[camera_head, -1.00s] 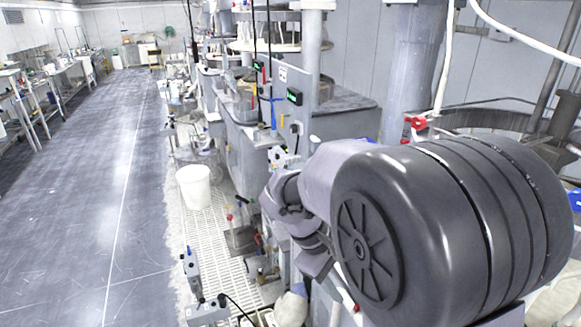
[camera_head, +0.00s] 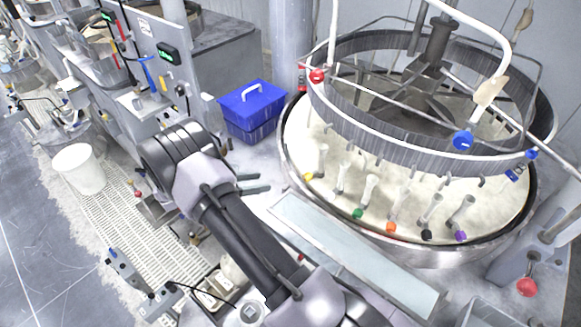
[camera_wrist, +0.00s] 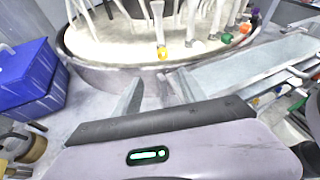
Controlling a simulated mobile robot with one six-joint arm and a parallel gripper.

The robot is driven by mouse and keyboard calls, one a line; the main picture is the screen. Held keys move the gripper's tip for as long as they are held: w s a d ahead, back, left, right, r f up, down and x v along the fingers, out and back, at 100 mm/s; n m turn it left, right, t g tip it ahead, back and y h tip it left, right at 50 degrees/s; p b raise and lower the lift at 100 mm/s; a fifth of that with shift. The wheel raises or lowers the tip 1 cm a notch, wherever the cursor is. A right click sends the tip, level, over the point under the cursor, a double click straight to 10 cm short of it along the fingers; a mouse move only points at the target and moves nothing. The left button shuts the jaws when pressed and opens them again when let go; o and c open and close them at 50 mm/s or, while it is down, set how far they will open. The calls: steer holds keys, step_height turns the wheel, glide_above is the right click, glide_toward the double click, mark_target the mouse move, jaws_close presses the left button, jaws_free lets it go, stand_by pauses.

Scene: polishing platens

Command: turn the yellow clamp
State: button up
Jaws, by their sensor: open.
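The yellow clamp (camera_head: 308,176) is at the lower end of a pale upright stem, by the near left edge of the round platen (camera_head: 400,200). In the wrist view the yellow clamp (camera_wrist: 163,53) shows just beyond the fingertips, near the top middle. My gripper (camera_head: 264,182) is open and empty, left of the platen's rim, its fingers pointing toward the yellow clamp with a gap between. In the wrist view my gripper (camera_wrist: 160,84) has its two fingers apart, in front of the rim.
Green (camera_head: 357,213), orange (camera_head: 390,227), black (camera_head: 427,235) and purple (camera_head: 460,236) clamps follow rightward along the platen. A metal tray (camera_head: 350,255) lies in front. A blue box (camera_head: 253,108) stands behind my gripper. A ring frame (camera_head: 400,150) hangs over the platen.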

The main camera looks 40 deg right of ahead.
mark_target(305, 178)
steer(key=x, duration=0.5)
steer(key=p+x, duration=0.1)
steer(key=x, duration=0.5)
steer(key=p+x, duration=0.1)
steer(key=x, duration=0.5)
steer(key=shift+s, duration=0.3)
jaws_close()
steer(key=m+t+b, duration=0.1)
steer(key=b, duration=0.1)
steer(key=m+b, duration=0.1)
steer(key=shift+s+f+t+b, duration=0.1)
steer(key=shift+f+t+b, duration=0.25)
steer(key=shift+t, duration=0.05)
steer(key=shift+m+b, duration=0.4)
steer(key=shift+b, duration=0.05)
steer(key=shift+r+t+h, duration=0.3)
steer(key=shift+r, duration=0.05)
